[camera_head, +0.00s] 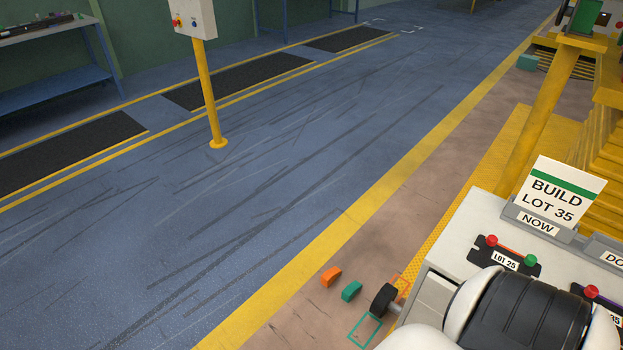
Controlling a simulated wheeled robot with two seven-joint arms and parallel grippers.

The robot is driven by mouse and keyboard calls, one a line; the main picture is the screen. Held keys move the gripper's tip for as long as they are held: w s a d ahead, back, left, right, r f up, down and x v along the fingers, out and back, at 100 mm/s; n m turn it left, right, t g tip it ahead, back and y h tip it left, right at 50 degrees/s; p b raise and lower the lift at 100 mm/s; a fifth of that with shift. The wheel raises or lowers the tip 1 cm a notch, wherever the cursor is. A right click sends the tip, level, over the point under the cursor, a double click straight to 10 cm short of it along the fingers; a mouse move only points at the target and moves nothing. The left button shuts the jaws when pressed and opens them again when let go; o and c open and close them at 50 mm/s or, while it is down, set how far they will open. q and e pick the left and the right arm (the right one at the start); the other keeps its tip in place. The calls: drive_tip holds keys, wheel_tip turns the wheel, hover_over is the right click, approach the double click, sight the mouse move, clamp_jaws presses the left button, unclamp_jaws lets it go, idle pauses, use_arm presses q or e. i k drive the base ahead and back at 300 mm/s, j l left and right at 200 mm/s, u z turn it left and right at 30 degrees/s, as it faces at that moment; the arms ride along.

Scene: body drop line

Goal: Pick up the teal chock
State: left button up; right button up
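The teal chock (351,291) is a small rounded wedge lying on the brownish floor strip at the lower middle of the head view. It sits just right of the yellow floor line, between an orange chock and a black wheel. Neither of my grippers shows in this view, so their state is hidden.
The orange chock (331,277) lies beside the teal one. The black wheel (384,300) belongs to a white cart (462,240) with a "BUILD LOT 35" sign (557,196). A teal outline (365,330) marks the floor. A yellow post (208,100) stands on the open blue floor.

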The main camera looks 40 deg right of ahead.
sight(349, 291)
drive_tip(key=i+z, duration=0.2)
drive_tip(key=i, duration=0.25)
drive_tip(key=i+j+z, duration=0.1)
drive_tip(key=i+z, duration=0.15)
drive_tip(key=i, duration=0.2)
drive_tip(key=i+j+z, duration=0.2)
drive_tip(key=i, duration=0.25)
